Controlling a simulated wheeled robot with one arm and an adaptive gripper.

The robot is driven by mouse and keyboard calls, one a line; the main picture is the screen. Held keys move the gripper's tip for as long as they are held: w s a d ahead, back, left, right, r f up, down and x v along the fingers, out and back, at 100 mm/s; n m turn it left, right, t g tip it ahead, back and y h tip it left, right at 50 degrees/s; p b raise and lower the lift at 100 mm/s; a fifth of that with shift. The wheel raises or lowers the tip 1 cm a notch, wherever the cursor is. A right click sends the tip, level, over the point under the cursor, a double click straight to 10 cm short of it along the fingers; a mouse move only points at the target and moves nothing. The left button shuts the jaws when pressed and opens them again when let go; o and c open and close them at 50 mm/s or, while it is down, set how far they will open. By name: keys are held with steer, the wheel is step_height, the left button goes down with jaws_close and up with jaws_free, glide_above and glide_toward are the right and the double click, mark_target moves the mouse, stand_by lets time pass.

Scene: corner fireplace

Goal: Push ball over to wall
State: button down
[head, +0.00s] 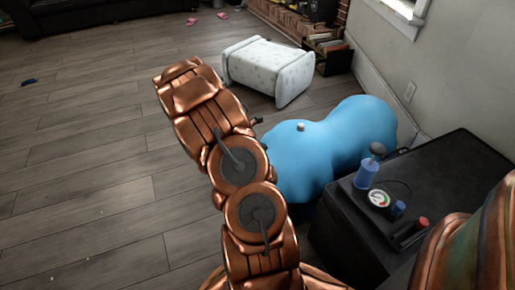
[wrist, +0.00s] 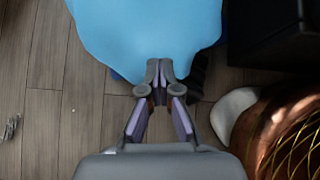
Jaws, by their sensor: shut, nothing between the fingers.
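The ball is a large blue peanut-shaped ball (head: 325,150) on the wood floor, right of my arm in the head view. Its far right end is close to the pale wall (head: 450,70); I cannot tell if they touch. In the wrist view the ball (wrist: 150,25) fills the top middle. My gripper (wrist: 160,70) is shut and empty, with its fingertips over the ball's lower edge; I cannot tell whether they touch it. In the head view my copper arm hides the ball's left edge, and the gripper cannot be made out.
A black box-like table (head: 440,180) with a blue pump-like item (head: 366,175) and small items stands at the right, close beside the ball. A white patterned bolster-like piece (head: 268,70) lies behind the ball. A low shelf (head: 325,45) stands beyond. Floor at left is mostly clear.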

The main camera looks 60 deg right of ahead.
mark_target(282, 148)
steer(key=b+x, duration=0.1)
steer(key=x, duration=0.4)
steer(key=shift+f+b, duration=0.2)
steer(key=shift+b, duration=0.15)
steer(key=d, duration=0.1)
steer(key=s+d+b, duration=0.1)
steer(key=shift+s+d+f, duration=0.1)
steer(key=shift+s+d, duration=0.1)
steer(key=shift+d, duration=0.2)
steer(key=shift+s+d, duration=0.3)
steer(key=shift+d, duration=0.2)
steer(key=shift+d, duration=0.1)
